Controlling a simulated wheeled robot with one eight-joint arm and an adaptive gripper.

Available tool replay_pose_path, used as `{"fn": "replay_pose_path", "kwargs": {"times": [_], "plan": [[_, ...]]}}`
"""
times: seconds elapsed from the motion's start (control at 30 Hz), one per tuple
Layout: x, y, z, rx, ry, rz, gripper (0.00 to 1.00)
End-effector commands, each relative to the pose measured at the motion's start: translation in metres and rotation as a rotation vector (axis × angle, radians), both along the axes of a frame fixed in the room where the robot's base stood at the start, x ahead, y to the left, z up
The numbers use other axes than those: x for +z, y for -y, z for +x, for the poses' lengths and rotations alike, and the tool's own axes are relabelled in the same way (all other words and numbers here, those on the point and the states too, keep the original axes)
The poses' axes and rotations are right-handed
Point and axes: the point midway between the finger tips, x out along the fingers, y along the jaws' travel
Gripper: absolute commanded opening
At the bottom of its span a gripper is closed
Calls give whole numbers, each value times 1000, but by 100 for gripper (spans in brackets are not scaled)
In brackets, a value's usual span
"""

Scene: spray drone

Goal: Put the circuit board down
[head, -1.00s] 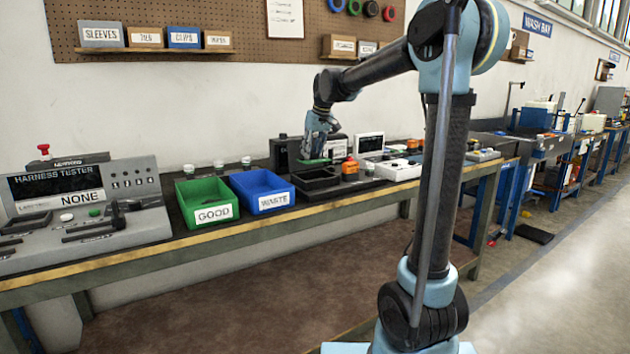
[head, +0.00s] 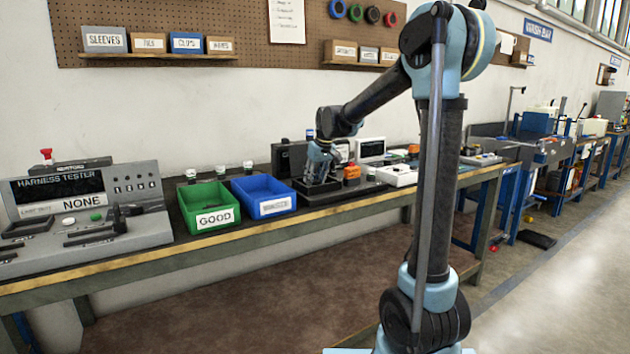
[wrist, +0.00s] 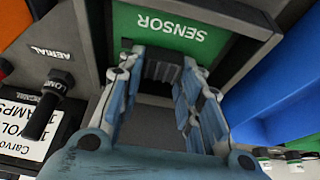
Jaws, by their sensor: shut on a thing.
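The circuit board is a green panel marked SENSOR (wrist: 175,28), seen upside down in the wrist view, with grey tray walls around it. My gripper (wrist: 160,70) is shut on it, its fingers closing at a dark part on the board's near edge. In the head view my gripper (head: 318,182) points down into the black tray (head: 345,193) on the bench. The board itself is hidden there behind the fingers. I cannot tell whether the board touches the tray floor.
The blue bin (head: 263,196) and green GOOD bin (head: 208,206) stand left of the tray. An orange object (head: 351,172) and a white box (head: 397,176) are to its right. In the wrist view a dark knob (wrist: 48,100) rises close to the left of my gripper.

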Motion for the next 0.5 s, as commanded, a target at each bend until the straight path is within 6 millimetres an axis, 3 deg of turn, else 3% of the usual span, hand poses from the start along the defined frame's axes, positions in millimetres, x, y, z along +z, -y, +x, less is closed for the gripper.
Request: {"fn": "replay_pose_path", "kwargs": {"times": [0.07,0.1,0.17,0.5], "plan": [[-1,0,0,0,0,0,8],[-1,0,0,0,0,0,37],[-1,0,0,0,0,0,51],[0,-1,0,1,0,0,53]]}}
